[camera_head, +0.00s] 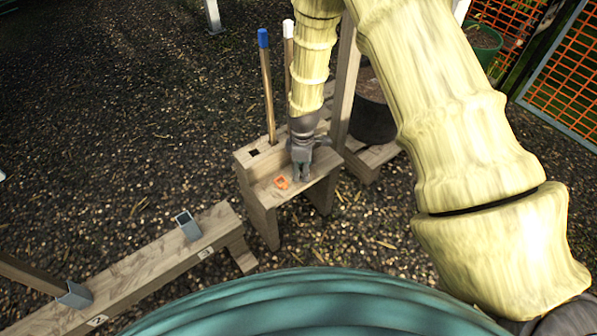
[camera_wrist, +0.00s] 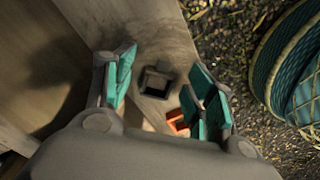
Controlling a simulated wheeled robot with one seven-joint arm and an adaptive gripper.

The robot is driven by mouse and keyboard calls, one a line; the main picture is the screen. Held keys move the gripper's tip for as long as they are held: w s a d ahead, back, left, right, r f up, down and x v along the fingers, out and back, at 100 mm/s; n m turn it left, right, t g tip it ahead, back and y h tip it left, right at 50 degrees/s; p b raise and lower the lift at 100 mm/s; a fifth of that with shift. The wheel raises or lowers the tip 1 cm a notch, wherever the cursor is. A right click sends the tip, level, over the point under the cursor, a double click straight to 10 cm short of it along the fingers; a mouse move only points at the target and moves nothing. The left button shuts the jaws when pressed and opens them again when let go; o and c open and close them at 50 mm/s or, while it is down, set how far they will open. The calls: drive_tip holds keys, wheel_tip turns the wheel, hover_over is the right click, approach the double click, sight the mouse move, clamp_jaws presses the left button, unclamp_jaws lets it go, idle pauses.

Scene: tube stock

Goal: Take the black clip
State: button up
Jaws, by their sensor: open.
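The black clip (camera_wrist: 157,82) is a small dark square frame lying on the wooden ledge. In the wrist view it sits between and slightly beyond the teal pads of my gripper (camera_wrist: 163,90). The fingers are apart, one on each side of it, and I see no contact. In the head view my gripper (camera_head: 302,176) points down at the ledge of the wooden stand, and the black clip is hidden there or cannot be made out. An orange clip (camera_head: 281,182) lies just left of my gripper; in the wrist view the right finger partly covers it (camera_wrist: 177,122).
The wooden stand (camera_head: 262,208) holds upright poles with a blue cap (camera_head: 262,38) and a white cap (camera_head: 288,28), close to my arm. A dark pot (camera_head: 373,112) stands behind. A low beam (camera_head: 150,262) with metal brackets runs at the left. Open gravel lies beyond.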

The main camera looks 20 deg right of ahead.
drive_tip(key=c, duration=0.8)
drive_tip(key=shift+o, duration=0.2)
drive_tip(key=shift+r, duration=0.1)
drive_tip(key=shift+r, duration=0.25)
drive_tip(key=r, duration=0.1)
drive_tip(key=r+p, duration=0.1)
drive_tip(key=r, duration=0.1)
drive_tip(key=shift+s+r, duration=0.1)
drive_tip(key=shift+s, duration=0.15)
drive_tip(key=s+d+r+p, duration=0.1)
drive_tip(key=s+r+p, duration=0.1)
drive_tip(key=s, duration=1.3)
drive_tip(key=shift+s+r+p, duration=0.3)
drive_tip(key=shift+r+p, duration=0.05)
drive_tip(key=shift+p, duration=0.55)
